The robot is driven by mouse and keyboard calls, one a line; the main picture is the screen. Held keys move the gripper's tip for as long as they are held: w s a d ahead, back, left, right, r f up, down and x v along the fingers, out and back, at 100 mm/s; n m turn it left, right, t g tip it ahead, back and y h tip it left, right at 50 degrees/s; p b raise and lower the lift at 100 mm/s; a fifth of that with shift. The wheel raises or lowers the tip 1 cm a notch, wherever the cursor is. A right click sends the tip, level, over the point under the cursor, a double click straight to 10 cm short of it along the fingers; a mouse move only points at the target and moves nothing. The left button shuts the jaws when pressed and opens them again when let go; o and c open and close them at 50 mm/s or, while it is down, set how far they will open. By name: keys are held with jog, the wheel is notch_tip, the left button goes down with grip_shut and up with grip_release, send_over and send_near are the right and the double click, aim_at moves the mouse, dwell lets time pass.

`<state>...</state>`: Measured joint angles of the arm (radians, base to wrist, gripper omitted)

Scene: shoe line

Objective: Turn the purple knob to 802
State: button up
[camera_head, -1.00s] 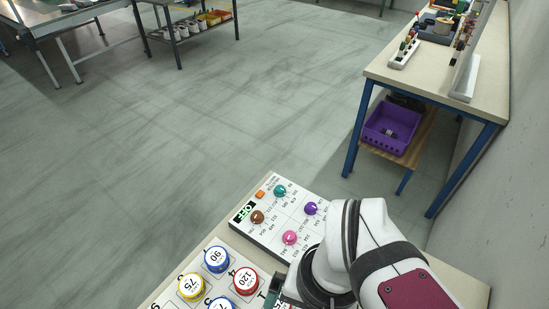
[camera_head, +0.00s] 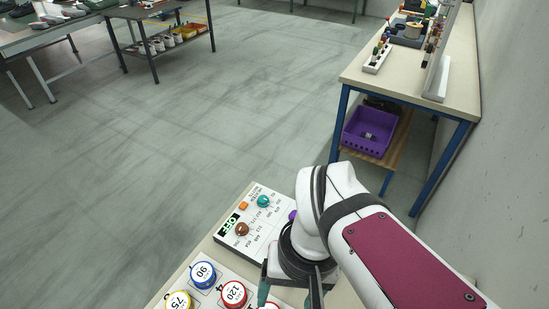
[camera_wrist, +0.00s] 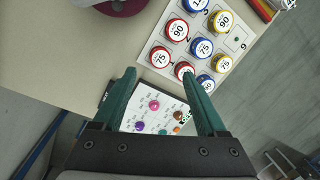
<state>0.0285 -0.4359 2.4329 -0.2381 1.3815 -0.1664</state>
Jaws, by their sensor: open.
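The purple knob (camera_wrist: 140,126) sits on the white control panel (camera_wrist: 131,119), between the lines of my green fingers in the wrist view. In the head view only an edge of the purple knob (camera_head: 293,215) shows beside my arm. The numbers around it are too small to read surely. A pink knob (camera_wrist: 154,105), a brown knob (camera_wrist: 177,115) and a teal knob (camera_wrist: 163,132) share the panel. My gripper (camera_wrist: 158,76) is open and empty, apart from the knobs. In the head view it (camera_head: 289,292) hangs near the panel's front side. The pink knob is hidden there.
A board of numbered round pieces (camera_head: 217,301) lies beside the panel. The panel has an orange button (camera_head: 243,206) and a display (camera_head: 229,224) reading OFF. A workbench (camera_head: 408,80) with a purple basket (camera_head: 368,131) stands by the wall.

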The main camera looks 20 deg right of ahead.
jog(key=w+d+n, duration=0.1)
jog(key=w+n, duration=0.1)
jog(key=w, duration=0.3)
jog(key=w+d+r+n, duration=0.1)
jog(key=w+d+n, duration=0.1)
jog(key=w, duration=0.2)
jog(key=w+d+n, duration=0.1)
jog(key=w+n, duration=0.2)
jog(key=w, duration=0.2)
jog(key=shift+w+d+r+h, duration=0.15)
jog(key=shift+w+d+h, duration=0.15)
jog(key=shift+h, duration=0.1)
jog(key=shift+c, duration=0.3)
jog(key=w+d+f+n, duration=0.2)
jog(key=w+d+n, duration=0.15)
jog(key=w, duration=0.25)
jog(key=w+d+f+n, duration=0.2)
jog(key=w+d+n, duration=0.15)
jog(key=w, duration=0.25)
jog(key=shift+n+h, duration=0.3)
jog(key=shift+h, duration=0.1)
jog(key=f, duration=1.5)
jog(key=shift+w+a+f, duration=0.15)
jog(key=shift+w+a, duration=0.1)
jog(key=shift+w, duration=0.1)
jog(key=shift+f, duration=0.65)
grip_shut()
